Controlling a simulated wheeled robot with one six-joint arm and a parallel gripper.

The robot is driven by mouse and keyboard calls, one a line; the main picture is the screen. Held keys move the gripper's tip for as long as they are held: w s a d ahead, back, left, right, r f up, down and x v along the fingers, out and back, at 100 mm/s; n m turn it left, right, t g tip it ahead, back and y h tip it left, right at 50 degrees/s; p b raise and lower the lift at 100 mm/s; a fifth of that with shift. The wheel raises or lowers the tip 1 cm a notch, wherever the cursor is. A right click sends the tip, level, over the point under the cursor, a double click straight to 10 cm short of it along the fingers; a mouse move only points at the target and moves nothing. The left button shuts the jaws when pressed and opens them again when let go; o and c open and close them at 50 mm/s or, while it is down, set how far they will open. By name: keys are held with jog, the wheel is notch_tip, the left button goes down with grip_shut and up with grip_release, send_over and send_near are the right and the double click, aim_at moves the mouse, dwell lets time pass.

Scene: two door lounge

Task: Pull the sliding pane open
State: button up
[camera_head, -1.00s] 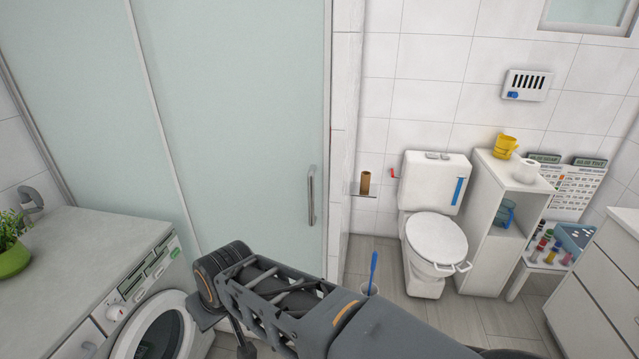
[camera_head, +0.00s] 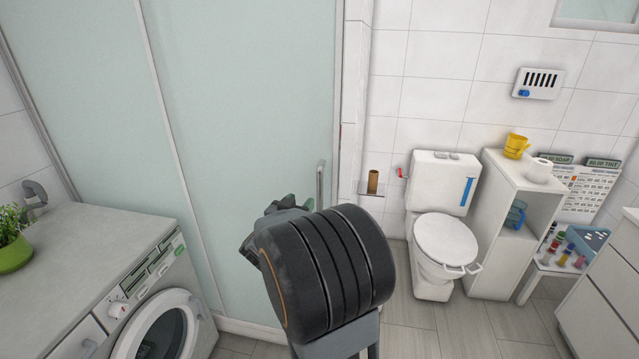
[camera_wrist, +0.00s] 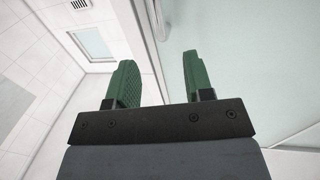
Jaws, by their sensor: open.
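The sliding pane (camera_head: 240,90) is a pale green frosted panel in a grey frame, and it stands closed against the white wall edge on its right. Its upright metal handle (camera_head: 320,185) is near its right edge; the lower part is hidden behind my arm. My gripper (camera_head: 298,202) is just left of the handle in the head view, partly hidden by my wrist. In the wrist view my gripper (camera_wrist: 158,58) shows two green fingers apart with nothing between them. A pale bar, apparently the handle (camera_wrist: 158,20), is beyond the fingertips.
A washing machine (camera_head: 150,290) with a potted plant (camera_head: 14,245) stands at the left. A toilet (camera_head: 443,240), a white shelf (camera_head: 505,225) and a drawer cabinet (camera_head: 605,290) are at the right. Some floor (camera_head: 405,335) is clear before the toilet.

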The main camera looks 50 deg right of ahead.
aim_at(318, 183)
jog(key=p+x, duration=0.1)
jog(key=x, duration=1.2)
jog(key=shift+d, duration=0.25)
grip_shut()
